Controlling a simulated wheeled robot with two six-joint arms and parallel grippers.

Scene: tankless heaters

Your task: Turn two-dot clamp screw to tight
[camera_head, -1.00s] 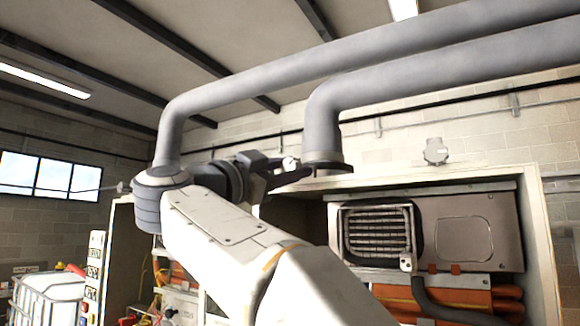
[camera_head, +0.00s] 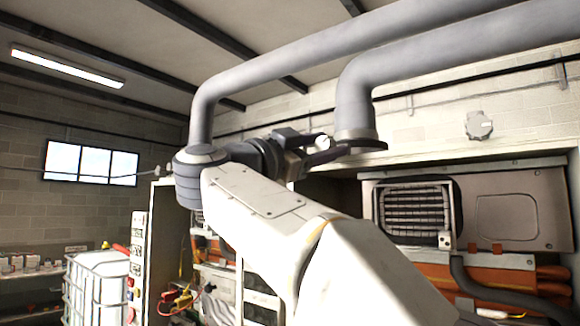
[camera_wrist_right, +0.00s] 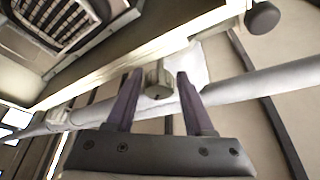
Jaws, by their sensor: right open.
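My right gripper (camera_head: 322,152) is raised on its white arm beside the collar of the near grey pipe, above the cabinet. In the right wrist view its two dark fingers (camera_wrist_right: 160,74) are apart. A small grey screw knob (camera_wrist_right: 158,82) shows between the fingers; I cannot tell whether they touch it. A small pale round part (camera_head: 322,143) shows at the fingers in the head view. Another grey knob (camera_head: 478,125) stands above the cabinet farther right. Dots and tightness marks are not readable on either. My left gripper is not in view.
Two thick grey pipes (camera_head: 290,75) run overhead, one ending in a dark collar (camera_head: 357,138). An open cabinet holds a heater with a grille (camera_head: 415,210) and orange pipes. A white caged tank (camera_head: 97,285) stands at lower left.

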